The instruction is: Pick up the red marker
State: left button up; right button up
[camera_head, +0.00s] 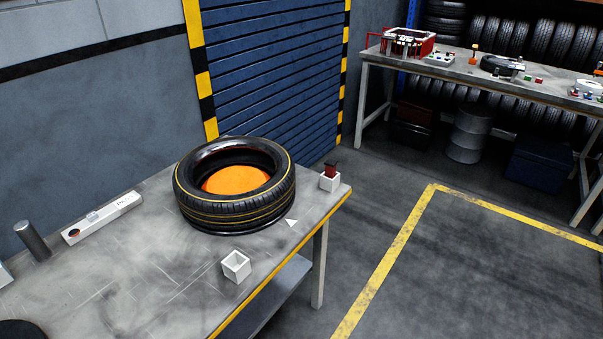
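A small dark red object with a dark top, which looks like the red marker (331,168), stands in a small white square holder (329,183). The holder is at the right corner of the workbench (140,270), just right of the tyre. The lower part of the marker is hidden inside the holder. Neither of my grippers is in view.
A tyre (235,210) with an orange centre (235,179) lies flat beside the holder. An empty white holder (236,266) stands near the front edge. A white bar-shaped device (101,218) and a dark cylinder (33,241) are at left. The middle is mostly clear.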

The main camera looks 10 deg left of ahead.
aim_at(330, 164)
jog(key=i+l, duration=0.15)
jog(key=l, duration=0.25)
jog(key=i+l, duration=0.15)
jog(key=l, duration=0.3)
jog(key=i+l, duration=0.1)
jog(key=l, duration=0.3)
jog(key=l+u, duration=0.1)
jog(key=u, duration=1.75)
